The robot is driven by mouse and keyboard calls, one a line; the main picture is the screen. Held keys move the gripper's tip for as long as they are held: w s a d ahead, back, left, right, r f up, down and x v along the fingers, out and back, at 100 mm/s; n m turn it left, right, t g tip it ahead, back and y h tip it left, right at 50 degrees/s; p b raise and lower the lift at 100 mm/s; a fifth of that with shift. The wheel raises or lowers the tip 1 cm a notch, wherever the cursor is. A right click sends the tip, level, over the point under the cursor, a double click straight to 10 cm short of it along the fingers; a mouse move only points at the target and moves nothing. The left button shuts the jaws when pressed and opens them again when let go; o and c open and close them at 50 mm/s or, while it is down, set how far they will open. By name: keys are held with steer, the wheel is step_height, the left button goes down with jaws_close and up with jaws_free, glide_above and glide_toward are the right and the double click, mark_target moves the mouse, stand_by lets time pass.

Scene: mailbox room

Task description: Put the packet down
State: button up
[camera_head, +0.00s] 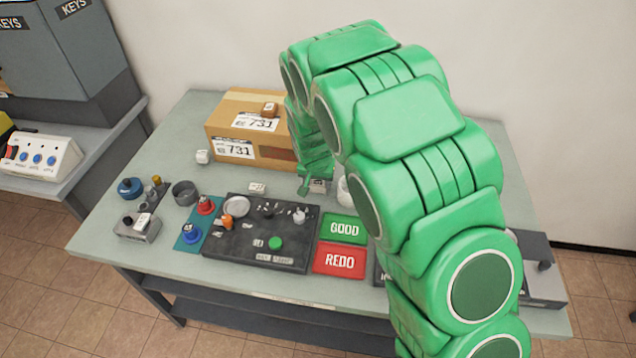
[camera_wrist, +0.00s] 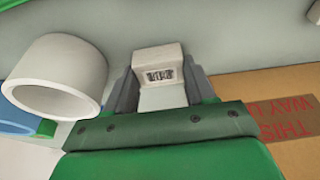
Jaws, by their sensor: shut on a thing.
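The packet (camera_wrist: 160,72) is a small whitish block with a dark printed label on it. In the wrist view it sits between the two dark fingers of my gripper (camera_wrist: 162,85), which is shut on it. In the head view my green arm reaches down to the table in front of the cardboard box, and the packet (camera_head: 318,186) shows at the gripper's end, close to the tabletop. I cannot tell whether it touches the table. The fingertips are mostly hidden in the head view.
The cardboard box (camera_head: 252,130) marked 731 stands close behind my gripper. A white cup-like cylinder (camera_wrist: 52,77) is beside it. The green GOOD pad (camera_head: 343,229) and red REDO pad (camera_head: 340,260) lie in front. A dark panel (camera_head: 262,238) with small parts lies to the left.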

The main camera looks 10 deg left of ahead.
steer(key=shift+r, duration=0.55)
step_height(320, 180, up, 2)
steer(key=shift+r, duration=0.2)
steer(key=s+d+r, duration=0.5)
steer(key=s+r, duration=0.5)
steer(key=s, duration=0.3)
step_height(320, 180, up, 6)
steer(key=n+y, duration=0.1)
steer(key=n, duration=0.3)
glide_above(318, 184)
steer(key=s+a, duration=0.4)
steer(key=a, duration=0.1)
steer(key=w+a+r+n+g+y, duration=0.1)
steer(key=w+a+r+n, duration=0.4)
steer(key=w+a+r, duration=0.4)
steer(key=shift+w+a+f, duration=1.4)
steer(key=shift+w+f, duration=0.2)
steer(key=shift+w, duration=0.1)
steer(key=shift+w+a+f, duration=1.4)
steer(key=shift+w+f, duration=0.2)
steer(key=shift+w, duration=0.1)
steer(key=shift+w+a+f, duration=1.4)
steer(key=shift+w+f, duration=0.2)
steer(key=shift+w, duration=0.1)
steer(key=shift+f, duration=0.1)
